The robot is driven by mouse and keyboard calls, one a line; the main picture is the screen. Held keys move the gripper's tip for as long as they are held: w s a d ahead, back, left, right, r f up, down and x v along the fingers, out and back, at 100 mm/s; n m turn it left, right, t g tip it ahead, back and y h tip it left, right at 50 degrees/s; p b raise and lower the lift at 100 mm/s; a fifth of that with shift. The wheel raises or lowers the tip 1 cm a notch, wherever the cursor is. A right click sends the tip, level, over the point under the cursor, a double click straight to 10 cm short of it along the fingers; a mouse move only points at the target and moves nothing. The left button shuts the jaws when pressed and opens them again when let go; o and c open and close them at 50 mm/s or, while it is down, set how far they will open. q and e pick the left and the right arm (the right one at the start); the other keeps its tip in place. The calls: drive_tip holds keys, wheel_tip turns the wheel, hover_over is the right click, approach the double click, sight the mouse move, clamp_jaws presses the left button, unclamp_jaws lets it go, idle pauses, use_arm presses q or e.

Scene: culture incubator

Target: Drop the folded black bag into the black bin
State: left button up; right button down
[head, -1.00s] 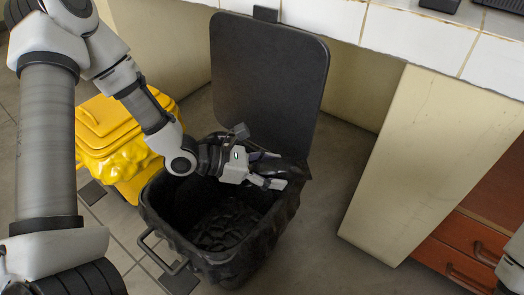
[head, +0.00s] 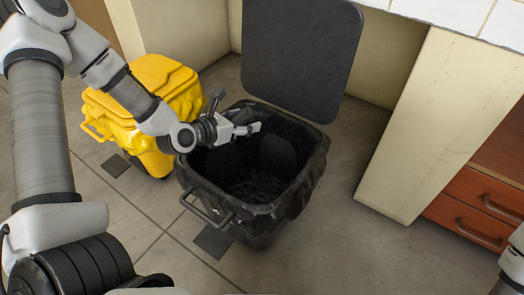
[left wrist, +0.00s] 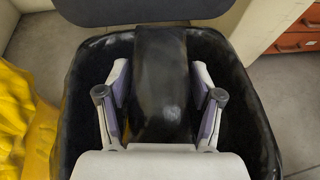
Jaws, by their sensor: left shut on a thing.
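The black bin (head: 262,228) stands open on the floor with a dark liner over its rim. Its lid (head: 300,45) is raised at the back. My left gripper (head: 250,130) is over the back left part of the bin's opening. In the left wrist view, my left gripper (left wrist: 160,90) is shut on the folded black bag (left wrist: 160,60), which lies between the fingers above the bin (left wrist: 70,125). In the head view the bag is hard to tell from the dark liner. My right gripper is out of view.
A yellow bin (head: 140,100) stands close on the left of the black bin. A cream panel (head: 425,130) and a cabinet with red-brown drawers (head: 470,215) stand at the right. The floor in front is clear.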

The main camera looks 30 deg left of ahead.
use_arm(q)
wheel_tip(320, 180, down, 4)
drive_tip(key=shift+f+b, duration=0.1)
drive_tip(key=shift+b, duration=1)
drive_tip(key=o, duration=1.2)
drive_tip(key=shift+o, duration=0.2)
wheel_tip(320, 180, up, 10)
drive_tip(key=shift+r, duration=0.1)
